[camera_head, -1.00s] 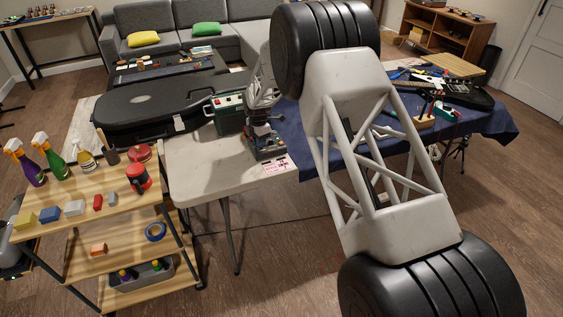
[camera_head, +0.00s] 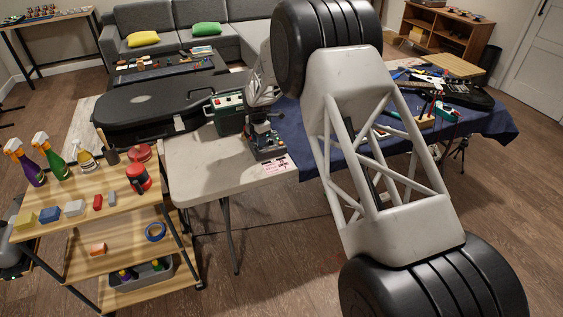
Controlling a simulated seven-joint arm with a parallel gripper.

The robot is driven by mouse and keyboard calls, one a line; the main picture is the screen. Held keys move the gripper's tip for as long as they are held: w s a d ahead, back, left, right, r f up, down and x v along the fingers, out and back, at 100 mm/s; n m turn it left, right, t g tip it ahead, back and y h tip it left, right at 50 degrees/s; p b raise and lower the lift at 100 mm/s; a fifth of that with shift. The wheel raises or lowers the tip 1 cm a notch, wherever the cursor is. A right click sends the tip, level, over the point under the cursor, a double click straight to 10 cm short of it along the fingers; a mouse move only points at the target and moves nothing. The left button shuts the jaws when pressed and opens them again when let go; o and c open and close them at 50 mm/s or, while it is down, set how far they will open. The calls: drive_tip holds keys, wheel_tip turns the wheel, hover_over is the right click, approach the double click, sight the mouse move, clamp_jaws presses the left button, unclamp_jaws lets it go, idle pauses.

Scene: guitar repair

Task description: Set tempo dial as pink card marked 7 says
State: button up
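A small dark grey device with several controls (camera_head: 268,153) stands near the front edge of the pale table. A pink and white card (camera_head: 275,165) lies at the table edge in front of it; its print is too small to read. My gripper (camera_head: 262,137) points down at the top of the device, low over it or touching it. Its fingers are too small and dark to show whether they are open or shut. The tempo dial cannot be made out, and its setting is not readable.
A green box-shaped unit (camera_head: 227,112) stands just behind and left of the device. A black guitar case (camera_head: 150,105) lies behind it. A blue-covered bench (camera_head: 312,160) with tools and a guitar is on the right. The pale table's front left (camera_head: 205,165) is clear.

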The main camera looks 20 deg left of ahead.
drive_tip(key=shift+r, duration=3)
drive_tip(key=shift+r, duration=0.15)
drive_tip(key=shift+r, duration=2.85)
drive_tip(key=shift+d+r, duration=0.1)
